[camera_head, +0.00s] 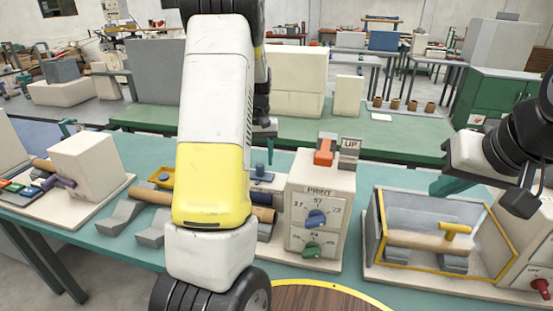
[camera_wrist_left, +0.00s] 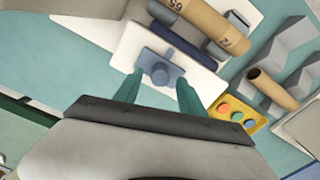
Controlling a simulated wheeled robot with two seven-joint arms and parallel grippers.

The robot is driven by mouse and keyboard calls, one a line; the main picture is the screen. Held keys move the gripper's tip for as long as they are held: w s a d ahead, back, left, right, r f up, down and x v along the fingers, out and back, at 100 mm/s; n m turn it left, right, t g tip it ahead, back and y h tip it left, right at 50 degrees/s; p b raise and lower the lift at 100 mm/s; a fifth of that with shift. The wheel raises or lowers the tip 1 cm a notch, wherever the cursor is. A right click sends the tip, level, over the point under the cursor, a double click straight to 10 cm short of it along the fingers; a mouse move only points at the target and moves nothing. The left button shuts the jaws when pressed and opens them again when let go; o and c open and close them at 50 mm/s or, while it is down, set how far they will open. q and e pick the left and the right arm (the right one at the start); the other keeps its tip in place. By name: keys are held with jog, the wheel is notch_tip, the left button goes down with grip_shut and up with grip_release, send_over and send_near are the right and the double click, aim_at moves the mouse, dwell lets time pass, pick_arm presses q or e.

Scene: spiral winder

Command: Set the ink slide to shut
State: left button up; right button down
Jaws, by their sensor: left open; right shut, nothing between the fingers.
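A blue-grey slide with a round knob (camera_wrist_left: 160,73), which looks like the ink slide, sits on a white base beside a dark blue roller in the left wrist view. In the head view its blue knob (camera_head: 261,171) shows just right of my left arm. My left gripper (camera_wrist_left: 158,96) is open, with its two teal fingers spread on either side of the slide, the knob lying between and a little beyond the tips. I cannot tell whether they touch it. My right gripper (camera_head: 453,185) is shut and empty above the right-hand machine.
The cream PRINT box (camera_head: 319,200) with an orange lever, a blue knob and a green knob stands right of the slide. A yellow tray (camera_wrist_left: 236,113) with coloured discs and grey V-blocks (camera_wrist_left: 295,60) lie near. A yellow-framed bin (camera_head: 420,222) holds a cardboard tube at right.

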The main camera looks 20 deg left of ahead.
aim_at(260, 165)
pick_arm(q)
jog(key=shift+f, duration=1.6)
grip_shut()
